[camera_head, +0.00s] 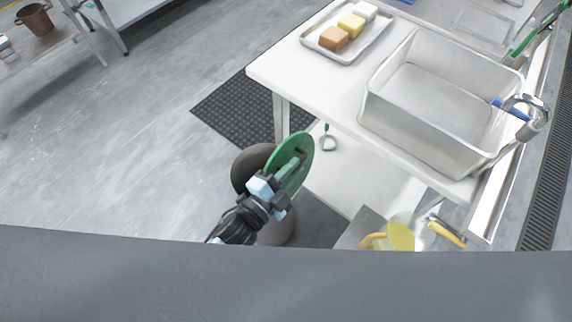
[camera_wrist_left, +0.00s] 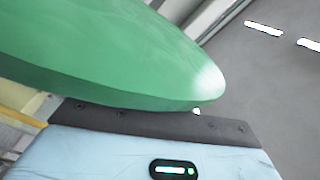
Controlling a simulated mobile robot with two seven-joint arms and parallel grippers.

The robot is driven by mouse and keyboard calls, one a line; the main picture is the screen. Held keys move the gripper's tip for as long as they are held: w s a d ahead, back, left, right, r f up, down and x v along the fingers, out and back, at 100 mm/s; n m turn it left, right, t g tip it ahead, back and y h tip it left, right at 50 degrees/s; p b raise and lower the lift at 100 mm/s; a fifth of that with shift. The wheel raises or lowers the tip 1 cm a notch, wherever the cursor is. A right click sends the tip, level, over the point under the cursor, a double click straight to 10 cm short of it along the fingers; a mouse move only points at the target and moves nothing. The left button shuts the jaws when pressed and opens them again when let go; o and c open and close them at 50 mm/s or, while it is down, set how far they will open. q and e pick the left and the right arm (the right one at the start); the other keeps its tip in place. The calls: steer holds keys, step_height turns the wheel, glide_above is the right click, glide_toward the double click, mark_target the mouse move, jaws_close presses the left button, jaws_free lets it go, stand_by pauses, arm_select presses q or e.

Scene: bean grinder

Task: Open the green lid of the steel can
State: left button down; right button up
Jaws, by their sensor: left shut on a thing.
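The steel can (camera_head: 275,232) stands on the floor beside the table, partly hidden behind my left arm. Its dark round opening (camera_head: 250,165) shows at the top left. The green lid (camera_head: 298,172) is tilted up steeply at the right side of the opening. My left gripper (camera_head: 283,180) is shut on the green lid, at its face toward the arm. In the left wrist view the lid (camera_wrist_left: 110,60) fills the upper left, right against the gripper. Whether the lid still touches the can's rim is hidden. My right gripper is not in view.
A white table (camera_head: 310,85) stands right of the can, with a steel sink (camera_head: 430,105) and a tray (camera_head: 375,42) of sponges. A clear container with yellow handles (camera_head: 402,235) is at lower right. A dark mat (camera_head: 237,110) lies behind the can; open floor is on the left.

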arm_select(q)
steer(key=shift+s+d+f, duration=0.1)
steer(key=shift+s+f, duration=0.1)
steer(key=shift+f, duration=0.1)
steer(key=c, duration=1.5)
jaws_free()
steer(key=shift+w+r, duration=0.1)
steer(key=shift+v, duration=3.95)
